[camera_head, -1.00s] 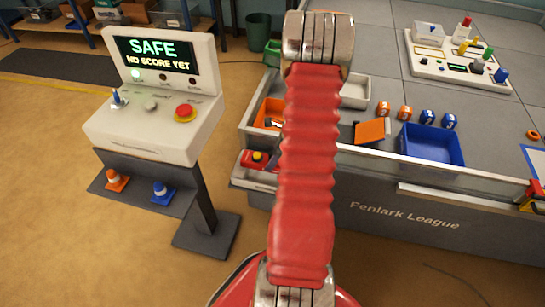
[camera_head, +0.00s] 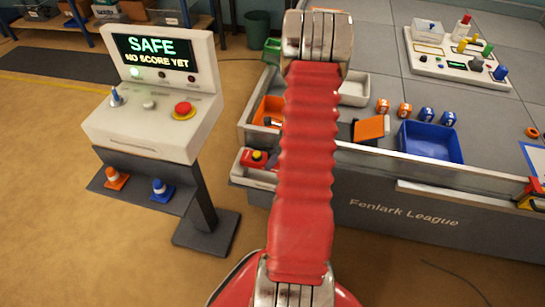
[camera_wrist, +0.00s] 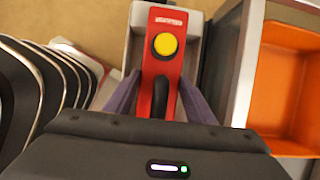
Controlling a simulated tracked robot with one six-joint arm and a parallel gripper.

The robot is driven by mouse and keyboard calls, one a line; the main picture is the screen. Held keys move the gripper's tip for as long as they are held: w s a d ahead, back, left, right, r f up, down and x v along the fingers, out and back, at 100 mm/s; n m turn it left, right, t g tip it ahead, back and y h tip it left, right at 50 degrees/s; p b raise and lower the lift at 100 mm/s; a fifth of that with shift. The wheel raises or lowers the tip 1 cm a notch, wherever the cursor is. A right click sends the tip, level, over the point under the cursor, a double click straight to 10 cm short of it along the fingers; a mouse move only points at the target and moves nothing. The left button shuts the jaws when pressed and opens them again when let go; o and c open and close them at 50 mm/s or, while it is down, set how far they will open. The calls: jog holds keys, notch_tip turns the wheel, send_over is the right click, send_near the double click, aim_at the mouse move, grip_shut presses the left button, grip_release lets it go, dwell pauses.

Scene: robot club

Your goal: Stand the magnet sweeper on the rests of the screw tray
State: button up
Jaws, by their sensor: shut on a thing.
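The magnet sweeper, seemingly the red block with a yellow round knob and a black grip (camera_wrist: 165,75), lies between my fingers in the wrist view. My gripper (camera_wrist: 158,98) is shut on it around the black grip. The sweeper is in or just over a light grey holder (camera_wrist: 137,20); I cannot tell whether it touches it. In the head view the sweeper (camera_head: 252,160) shows at the table's left corner, and my arm hides the gripper. I cannot surely tell which container is the screw tray; an orange-lined grey bin (camera_wrist: 243,70) stands just right of the sweeper.
A blue bin (camera_head: 430,141), several numbered orange and blue pieces and a tilted orange piece (camera_head: 371,128) are on the table. A grey-white control console (camera_head: 150,125) stands at left. A white board with coloured parts (camera_head: 455,67) is at back right. Floor is open at front left.

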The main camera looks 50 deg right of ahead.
jog(key=o, duration=1.3)
jog(key=v, duration=1.3)
jog(key=shift+s+r, duration=0.1)
jog(key=shift+r, duration=0.15)
jog(key=shift+n, duration=0.3)
